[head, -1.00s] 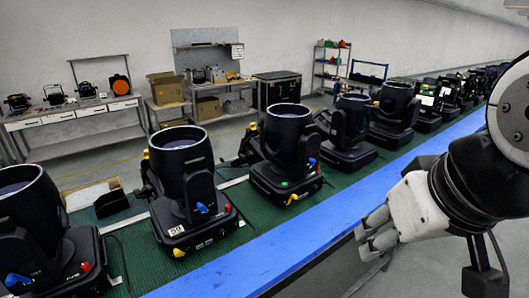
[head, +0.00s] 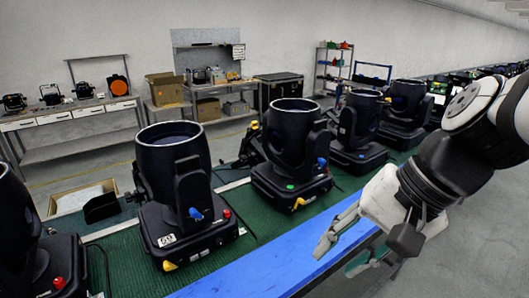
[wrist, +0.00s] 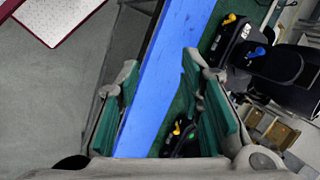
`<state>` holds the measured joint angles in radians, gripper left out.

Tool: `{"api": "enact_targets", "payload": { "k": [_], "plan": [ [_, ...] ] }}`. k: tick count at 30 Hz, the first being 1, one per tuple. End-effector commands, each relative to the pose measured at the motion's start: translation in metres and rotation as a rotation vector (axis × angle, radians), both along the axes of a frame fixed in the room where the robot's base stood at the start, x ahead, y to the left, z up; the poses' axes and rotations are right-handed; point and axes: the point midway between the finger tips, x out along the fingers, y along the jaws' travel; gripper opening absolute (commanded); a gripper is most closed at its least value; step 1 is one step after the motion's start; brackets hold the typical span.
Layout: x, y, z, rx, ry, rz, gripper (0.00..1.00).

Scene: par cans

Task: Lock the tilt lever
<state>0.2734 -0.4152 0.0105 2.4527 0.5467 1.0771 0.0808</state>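Black moving-head lights stand in a row on a green belt. The near one, labelled 50 (head: 174,152), has a blue lever (head: 196,213) low on its yoke arm, a yellow lever (head: 169,266) at its base and a red knob (head: 227,213). The light behind it (head: 293,140) also has a blue lever (head: 321,162) and a yellow lever (head: 298,203). My gripper (head: 340,250) is open and empty above the blue rail, right of these lights. In the wrist view my gripper (wrist: 160,90) has its green-padded fingers apart, with a blue lever (wrist: 261,51) beyond the right finger.
The blue rail (head: 268,265) runs along the belt's near side, between my gripper and the lights. More lights recede to the back right. Workbenches (head: 75,112) and a shelf (head: 333,62) stand by the far wall. Grey floor at lower right is clear.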

Motion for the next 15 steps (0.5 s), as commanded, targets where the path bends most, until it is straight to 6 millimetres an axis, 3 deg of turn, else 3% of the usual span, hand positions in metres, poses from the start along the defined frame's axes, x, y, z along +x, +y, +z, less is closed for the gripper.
{"api": "enact_targets", "payload": {
  "k": [1, 5, 8, 11, 15],
  "plan": [
    [0.031, 0.002, -0.021, 0.108, 0.059, -0.092, 0.34],
    [0.092, 0.004, -0.041, 0.398, 0.165, -0.32, 0.34],
    [0.144, -0.008, -0.054, 0.627, 0.22, -0.498, 0.34],
    [0.197, -0.037, -0.065, 0.86, 0.246, -0.677, 0.34],
    [0.258, -0.096, -0.083, 1.161, 0.236, -0.902, 0.34]
  ]
}}
